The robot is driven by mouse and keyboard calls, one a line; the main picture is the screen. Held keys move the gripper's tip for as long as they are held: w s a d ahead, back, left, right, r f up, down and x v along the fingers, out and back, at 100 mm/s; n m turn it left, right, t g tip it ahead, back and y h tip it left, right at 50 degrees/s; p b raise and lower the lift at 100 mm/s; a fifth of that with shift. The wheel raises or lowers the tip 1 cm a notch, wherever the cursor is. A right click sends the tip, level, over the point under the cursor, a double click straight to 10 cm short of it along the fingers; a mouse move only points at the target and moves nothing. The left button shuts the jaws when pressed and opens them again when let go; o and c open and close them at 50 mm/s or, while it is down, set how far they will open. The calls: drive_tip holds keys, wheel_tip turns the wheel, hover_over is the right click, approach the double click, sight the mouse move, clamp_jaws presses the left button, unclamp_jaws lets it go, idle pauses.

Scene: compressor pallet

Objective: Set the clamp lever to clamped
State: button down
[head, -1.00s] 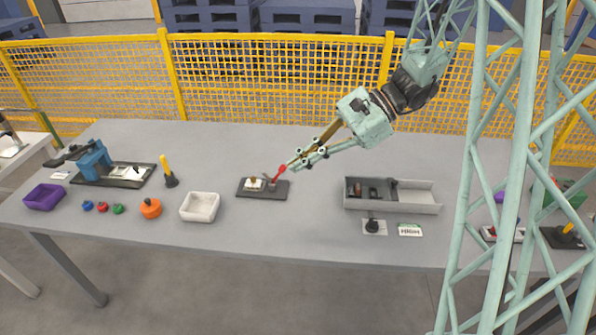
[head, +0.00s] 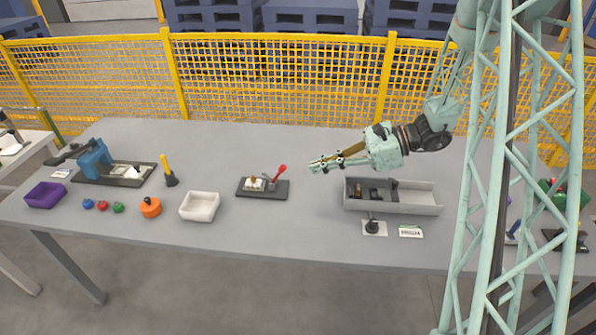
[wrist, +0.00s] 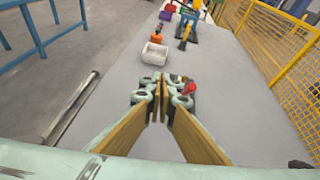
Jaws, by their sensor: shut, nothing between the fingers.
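The clamp (head: 262,188) is a dark flat base with a pale block and a small brown part on it, near the middle of the table. Its lever has a red handle (head: 281,169) that leans up and to the right. My gripper (head: 313,166) is shut and empty. It is raised above the table, to the right of the red handle and apart from it. In the wrist view the red handle (wrist: 190,88) shows just beyond the right finger, with most of the clamp hidden by my gripper (wrist: 160,88).
A grey divided tray (head: 415,198) stands right of the clamp, with a black knob (head: 372,227) in front. A white bin (head: 200,206) stands left, beside an orange knob (head: 151,208) and a yellow-handled lever (head: 167,170). A yellow fence (head: 270,85) runs behind. Table between clamp and tray is clear.

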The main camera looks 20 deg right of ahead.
drive_tip(key=w+d+f+m+t, duration=0.2)
drive_tip(key=w+d+f+m, duration=0.1)
drive_tip(key=d+f, duration=0.4)
drive_tip(key=shift+w+f+m+t, duration=0.2)
drive_tip(key=shift+f+m+t, duration=0.1)
drive_tip(key=shift+m, duration=0.1)
drive_tip(key=shift+w, duration=0.1)
drive_tip(key=b+x, duration=0.1)
drive_tip(key=x, duration=0.8)
drive_tip(key=shift+a+b, duration=0.2)
drive_tip(key=shift+b, duration=0.2)
drive_tip(key=shift+w+a+r+b, duration=0.1)
drive_tip(key=shift+w+a+r, duration=0.25)
drive_tip(key=shift+a, duration=0.2)
drive_tip(key=shift+w+a+r+b, duration=0.2)
drive_tip(key=shift+w+a, duration=0.2)
drive_tip(key=shift+a, duration=0.15)
drive_tip(key=shift+w+a+r+b, duration=0.1)
drive_tip(key=shift+w+a+r, duration=0.25)
drive_tip(key=shift+a, duration=0.2)
drive_tip(key=shift+r+p, duration=0.15)
drive_tip(key=shift+p, duration=0.25)
